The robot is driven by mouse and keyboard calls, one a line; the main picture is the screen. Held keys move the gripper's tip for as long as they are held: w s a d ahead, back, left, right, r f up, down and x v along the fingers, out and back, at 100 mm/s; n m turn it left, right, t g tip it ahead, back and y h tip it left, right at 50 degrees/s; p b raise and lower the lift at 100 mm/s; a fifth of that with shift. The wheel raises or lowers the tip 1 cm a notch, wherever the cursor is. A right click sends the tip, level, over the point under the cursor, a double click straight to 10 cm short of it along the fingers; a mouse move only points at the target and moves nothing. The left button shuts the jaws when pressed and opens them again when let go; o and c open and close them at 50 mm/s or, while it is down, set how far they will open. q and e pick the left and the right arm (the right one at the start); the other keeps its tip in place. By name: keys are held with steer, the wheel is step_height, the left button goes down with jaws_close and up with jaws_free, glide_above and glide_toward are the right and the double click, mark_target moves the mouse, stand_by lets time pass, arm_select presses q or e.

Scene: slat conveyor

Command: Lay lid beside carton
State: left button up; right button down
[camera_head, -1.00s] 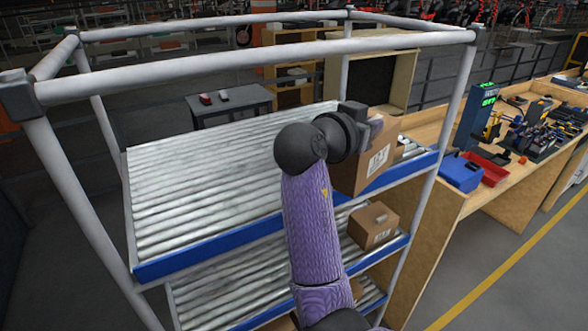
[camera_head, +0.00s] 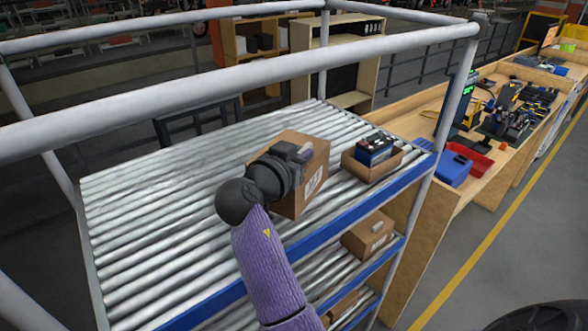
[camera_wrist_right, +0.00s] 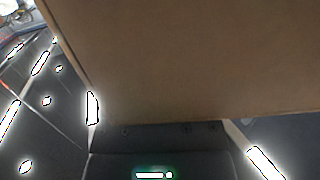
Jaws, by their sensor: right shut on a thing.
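A brown cardboard lid (camera_head: 313,166) with a white label is in my right gripper (camera_head: 302,153), over the top slat shelf. It also fills much of the right wrist view (camera_wrist_right: 190,60). My right gripper is shut on it; the fingertips are largely hidden. The open carton (camera_head: 361,173) sits on the top shelf to the right of the lid, near the blue front rail. A dark battery-like item with a blue part (camera_head: 374,150) shows inside it. The lid and carton are apart in the picture. I cannot tell whether the lid touches the slats. My left gripper is not in view.
The slat shelf (camera_head: 150,215) is bare to the left of the lid. Grey frame tubes (camera_head: 200,92) cross above it. A closed carton (camera_head: 368,236) sits on the lower shelf. A wooden bench with a blue box (camera_head: 452,169) and red tray (camera_head: 470,158) stands to the right.

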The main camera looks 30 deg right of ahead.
step_height(320, 180, down, 3)
steer(key=shift+w+f, duration=0.1)
steer(key=shift+f, duration=0.1)
steer(key=shift+f, duration=0.15)
steer(key=c, duration=0.7)
jaws_free()
steer(key=shift+o, duration=0.2)
